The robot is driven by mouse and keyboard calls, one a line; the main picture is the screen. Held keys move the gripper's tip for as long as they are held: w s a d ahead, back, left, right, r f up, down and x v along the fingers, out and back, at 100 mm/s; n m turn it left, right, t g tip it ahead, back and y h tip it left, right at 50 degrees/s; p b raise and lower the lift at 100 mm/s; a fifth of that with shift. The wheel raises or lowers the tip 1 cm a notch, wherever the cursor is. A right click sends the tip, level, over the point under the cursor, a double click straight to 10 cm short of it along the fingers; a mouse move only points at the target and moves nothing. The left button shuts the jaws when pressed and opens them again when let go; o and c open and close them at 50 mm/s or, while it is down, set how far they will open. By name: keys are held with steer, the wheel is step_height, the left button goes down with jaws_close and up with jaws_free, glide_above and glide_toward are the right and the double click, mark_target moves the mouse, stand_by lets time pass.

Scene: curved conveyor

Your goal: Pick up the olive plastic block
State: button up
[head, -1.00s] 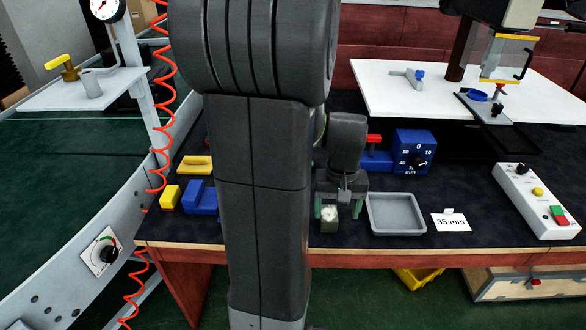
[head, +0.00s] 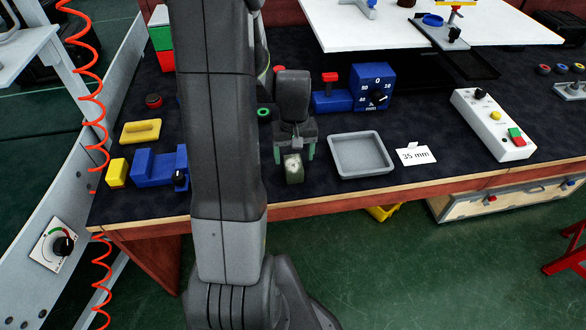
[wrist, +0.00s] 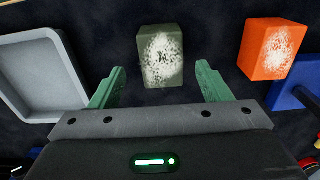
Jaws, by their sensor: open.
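The olive plastic block (head: 293,173) stands on the dark tabletop close to the table's front edge, with a whitish speckled patch on it. In the wrist view the olive block (wrist: 161,56) is ahead of my gripper (wrist: 161,83), in line with the space between its two green fingers. My gripper (head: 294,154) is open and empty, with its fingers apart on either side of the line to the block. The fingertips appear just short of the block; I cannot tell the exact gap or height.
A grey tray (head: 360,168) lies right of the block, beside a "35 mm" card (head: 415,154). An orange block (wrist: 267,51) shows in the wrist view, near a blue thing (wrist: 301,100). A blue dial box (head: 373,87) stands behind. My arm covers the table left of the block.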

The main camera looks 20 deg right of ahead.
mark_target(293, 163)
step_height(293, 163, down, 5)
steer(key=shift+a, duration=0.15)
steer(key=c, duration=1.1)
